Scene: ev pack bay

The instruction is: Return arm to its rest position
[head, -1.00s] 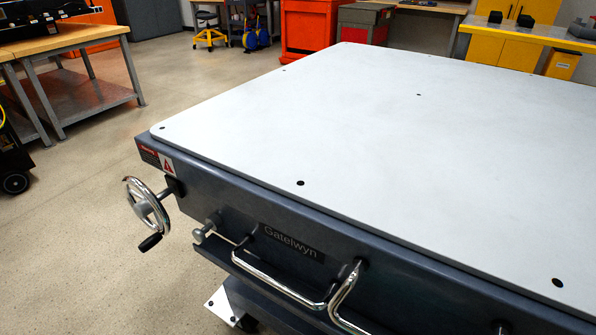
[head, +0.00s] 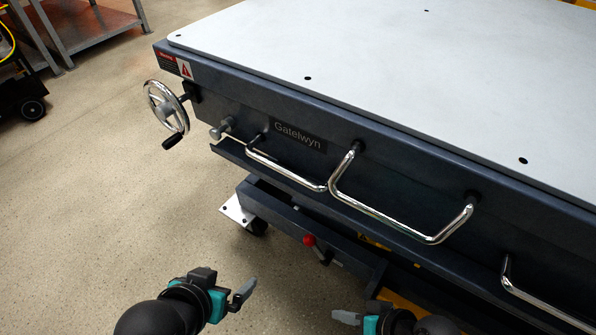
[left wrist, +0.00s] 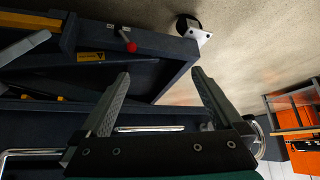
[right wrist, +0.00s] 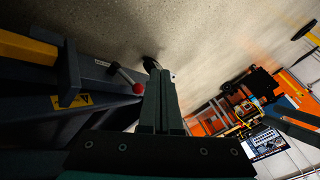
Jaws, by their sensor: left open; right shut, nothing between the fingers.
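My left gripper (head: 243,292) shows at the bottom of the head view, in front of the lift table and over the floor. In the left wrist view its two fingers (left wrist: 160,100) stand wide apart with nothing between them. My right gripper (head: 346,317) is at the bottom edge of the head view, right of the left one. In the right wrist view its fingers (right wrist: 158,95) are together and hold nothing. Most of both arms is outside the head view.
The lift table (head: 420,70) has a bare white top. Chrome handles (head: 400,224), a handwheel (head: 166,108) and a red-knobbed lever (head: 310,241) stick out from its near side. A caster plate (head: 236,211) is below. Open floor (head: 90,190) lies to the left.

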